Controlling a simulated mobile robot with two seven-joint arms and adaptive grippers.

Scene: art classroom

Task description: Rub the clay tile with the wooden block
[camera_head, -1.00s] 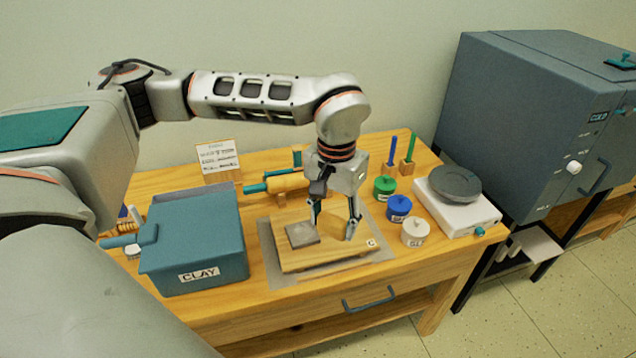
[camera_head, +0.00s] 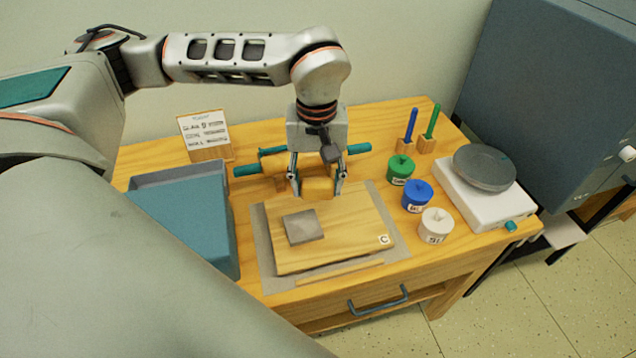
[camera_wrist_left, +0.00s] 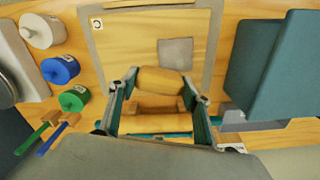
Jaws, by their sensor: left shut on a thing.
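The clay tile (camera_head: 304,227) is a flat grey square lying on a wooden board (camera_head: 345,240) marked C. It also shows in the left wrist view (camera_wrist_left: 175,52). My left gripper (camera_head: 318,188) points down at the back edge of the board, behind the tile and slightly to its right. It is shut on the light wooden block (camera_head: 318,188), which sits between the two fingertips in the left wrist view (camera_wrist_left: 161,80). The block is apart from the tile. I cannot tell whether it touches the board. My right gripper is not in view.
A rolling pin with teal handles (camera_head: 248,170) lies close behind my gripper. A teal clay box (camera_head: 190,215) stands left. Green (camera_head: 401,170), blue (camera_head: 417,196) and white (camera_head: 435,226) jars and a scale (camera_head: 485,200) stand right. A sign (camera_head: 205,135) stands behind.

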